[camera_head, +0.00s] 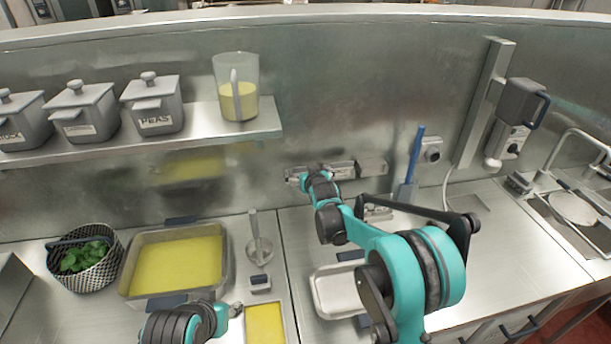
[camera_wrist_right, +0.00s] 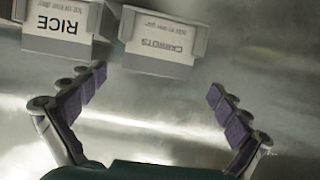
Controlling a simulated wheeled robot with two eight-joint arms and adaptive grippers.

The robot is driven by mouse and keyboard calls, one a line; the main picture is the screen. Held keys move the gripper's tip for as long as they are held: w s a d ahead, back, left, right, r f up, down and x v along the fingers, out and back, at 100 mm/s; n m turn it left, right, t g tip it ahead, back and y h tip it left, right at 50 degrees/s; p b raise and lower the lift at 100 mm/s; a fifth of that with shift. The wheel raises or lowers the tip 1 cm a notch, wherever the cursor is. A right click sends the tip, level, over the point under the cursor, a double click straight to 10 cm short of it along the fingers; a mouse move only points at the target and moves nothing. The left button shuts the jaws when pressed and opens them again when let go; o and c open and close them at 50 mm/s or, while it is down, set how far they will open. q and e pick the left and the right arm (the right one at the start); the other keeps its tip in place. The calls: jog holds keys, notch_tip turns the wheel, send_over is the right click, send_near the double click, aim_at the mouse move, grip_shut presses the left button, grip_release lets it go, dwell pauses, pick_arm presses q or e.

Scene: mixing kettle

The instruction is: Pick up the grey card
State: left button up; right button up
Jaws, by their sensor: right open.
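My right gripper (camera_head: 304,180) is up at the back wall, in front of a rail of grey blocks (camera_head: 370,168). In the right wrist view its jaws (camera_wrist_right: 158,84) are apart with nothing between the pads. Beyond the fingertips are a pale grey labelled piece reading RICE (camera_wrist_right: 62,28) and a grey one reading CARROTS (camera_wrist_right: 163,45), both apart from the pads. I cannot tell for sure which piece is the grey card. My left gripper (camera_head: 236,310) is low at the front, by a small yellow-filled tray; its jaws are too small to read.
A large tray of yellow liquid (camera_head: 130,262), a basket of greens (camera_head: 84,274) and a pale tray (camera_head: 322,292) stand on the counter. A shelf (camera_head: 200,136) with lidded pots and a jug (camera_head: 250,68) is at upper left. A sink (camera_head: 590,235) is at right.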

aim_at(305, 168)
jog(key=x, duration=0.4)
jog(key=shift+d+f, duration=0.1)
jog(key=shift+d, duration=0.1)
jog(key=c, duration=0.9)
